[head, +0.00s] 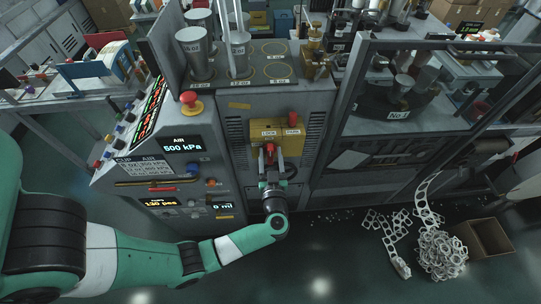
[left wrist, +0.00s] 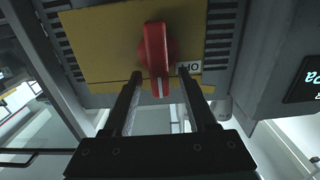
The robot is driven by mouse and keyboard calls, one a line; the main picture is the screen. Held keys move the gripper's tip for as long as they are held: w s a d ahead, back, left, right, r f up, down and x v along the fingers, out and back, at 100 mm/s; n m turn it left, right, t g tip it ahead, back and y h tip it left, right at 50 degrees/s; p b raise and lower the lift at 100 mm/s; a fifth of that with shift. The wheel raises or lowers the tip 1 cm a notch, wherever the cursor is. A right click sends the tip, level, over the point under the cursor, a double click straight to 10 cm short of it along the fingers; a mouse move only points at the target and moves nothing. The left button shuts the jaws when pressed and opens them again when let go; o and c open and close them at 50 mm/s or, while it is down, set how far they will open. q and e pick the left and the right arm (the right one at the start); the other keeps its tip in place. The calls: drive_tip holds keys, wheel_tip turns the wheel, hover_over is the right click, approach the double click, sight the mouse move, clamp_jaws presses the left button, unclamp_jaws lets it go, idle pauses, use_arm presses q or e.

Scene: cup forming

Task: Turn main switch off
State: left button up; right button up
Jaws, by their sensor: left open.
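The main switch appears to be the red rotary knob (left wrist: 156,48) on a yellow plate (left wrist: 105,45) in the left wrist view. A white line on its handle runs toward the gripper. My left gripper (left wrist: 160,74) is open, with one finger on each side of the knob's lower end and gaps showing. A small white label (left wrist: 189,68) beside the knob is partly hidden by the right finger.
A control panel (head: 180,160) with displays stands left of the gripper, with a red mushroom button (head: 190,99) above it. Metal cups (head: 197,56) stand on the machine top. A framed enclosure (head: 420,90) is at right. White scrap rings (head: 440,255) and a cardboard box (head: 484,240) lie on the floor.

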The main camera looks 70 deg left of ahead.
use_arm(q)
clamp_jaws()
